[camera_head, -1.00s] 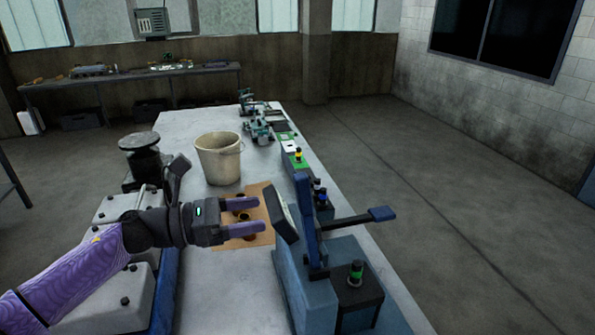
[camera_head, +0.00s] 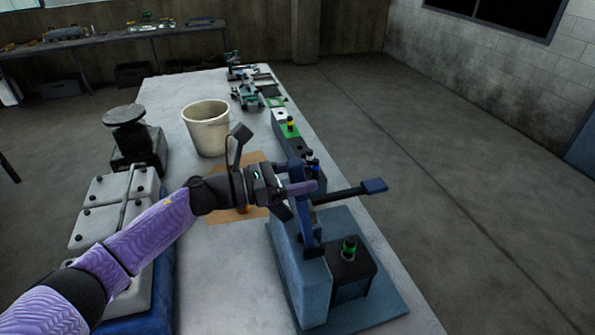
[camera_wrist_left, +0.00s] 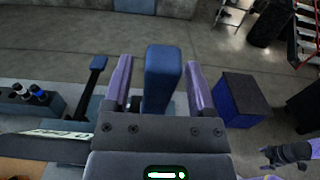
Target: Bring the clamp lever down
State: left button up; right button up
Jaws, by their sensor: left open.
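A blue clamp fixture (camera_head: 300,275) stands on the near right part of the bench. Its upright blue bar (camera_head: 307,225) rises at the fixture's side, and a black rod with a blue end pad (camera_head: 374,186) sticks out to the right. Which of these is the clamp lever is not certain. My left gripper (camera_head: 300,187) is open at the top of the upright bar. In the left wrist view the blue bar (camera_wrist_left: 163,80) stands between the two purple fingers, with a gap on each side. A dark gripper-like shape (camera_wrist_left: 288,154), probably my right gripper, shows there at lower right.
A green-ringed button box (camera_head: 349,258) sits beside the bar. A cream bucket (camera_head: 206,132) stands behind my left arm. Grey covers (camera_head: 103,190) and a dark round-topped stand (camera_head: 126,116) are at left. Small parts line the bench's far right edge.

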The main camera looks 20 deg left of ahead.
pick_arm(q)
jog(key=shift+c, duration=0.3)
grip_shut()
dwell(1.1)
